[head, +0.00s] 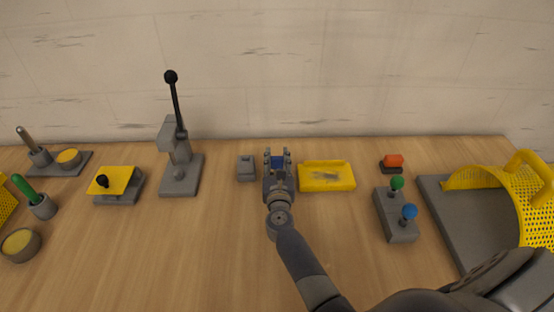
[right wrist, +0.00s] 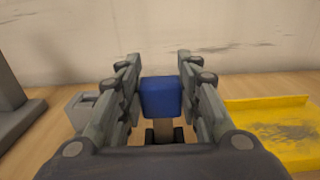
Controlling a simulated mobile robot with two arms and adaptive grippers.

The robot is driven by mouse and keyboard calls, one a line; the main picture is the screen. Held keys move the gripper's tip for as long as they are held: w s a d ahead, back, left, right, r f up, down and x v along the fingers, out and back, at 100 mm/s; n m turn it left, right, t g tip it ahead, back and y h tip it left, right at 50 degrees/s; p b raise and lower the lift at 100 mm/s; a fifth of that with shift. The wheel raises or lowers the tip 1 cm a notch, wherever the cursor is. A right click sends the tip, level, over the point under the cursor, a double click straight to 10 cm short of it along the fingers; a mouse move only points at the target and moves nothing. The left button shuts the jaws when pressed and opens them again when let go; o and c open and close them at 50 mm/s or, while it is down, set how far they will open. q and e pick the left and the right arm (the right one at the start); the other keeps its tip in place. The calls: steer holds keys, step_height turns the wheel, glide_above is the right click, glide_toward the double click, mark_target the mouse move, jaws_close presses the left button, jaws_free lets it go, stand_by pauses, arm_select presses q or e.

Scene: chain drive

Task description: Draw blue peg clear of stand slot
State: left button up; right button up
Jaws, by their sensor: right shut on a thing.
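My right gripper (head: 277,156) points away from me toward the wall and is shut on the blue peg. The peg's blue block-like head (right wrist: 160,98) sits between the two fingers in the right wrist view, with a narrower pale stem below it. Small dark parts flank the stem; I cannot tell whether they belong to my gripper or to something under it. A grey block with a square slot (head: 246,167) stands just left of the gripper, apart from it; it also shows in the right wrist view (right wrist: 88,105). My left gripper is out of view.
A yellow tray (head: 326,187) lies close right of the gripper. A grey lever press (head: 181,176) stands left. A grey base with green and blue knobs (head: 401,231) and a red-topped block (head: 393,161) are farther right. The wooden table's front middle is clear.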

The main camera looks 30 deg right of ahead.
steer(key=shift+r+p, duration=2.7)
steer(key=shift+r, duration=0.6)
